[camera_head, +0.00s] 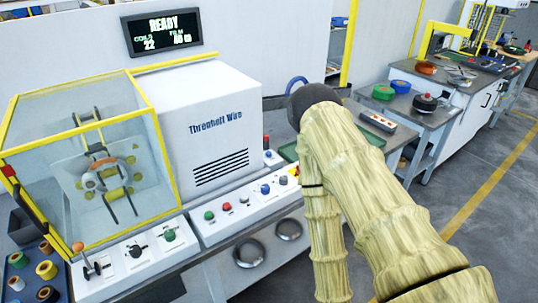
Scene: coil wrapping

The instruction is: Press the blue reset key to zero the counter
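The control panel (236,222) runs along the machine's front. A blue round key (265,189) sits on it, between a pale key (244,198) and a dark knob (283,180). The counter display (163,34) above the machine reads READY, with a coils figure of 22 and a film figure that looks like 40 m. My arm, in a yellowish sleeve, stands right of the panel and covers part of the bench. My gripper is not visible, so I cannot tell its state or its distance from the blue key.
A green key (209,215) and a red key (227,206) lie left on the panel. A yellow-framed clear guard (85,160) encloses the wrapping station. A lever (86,262) stands at front left. A side table (430,118) holds coils. Grey floor (480,185) is open at right.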

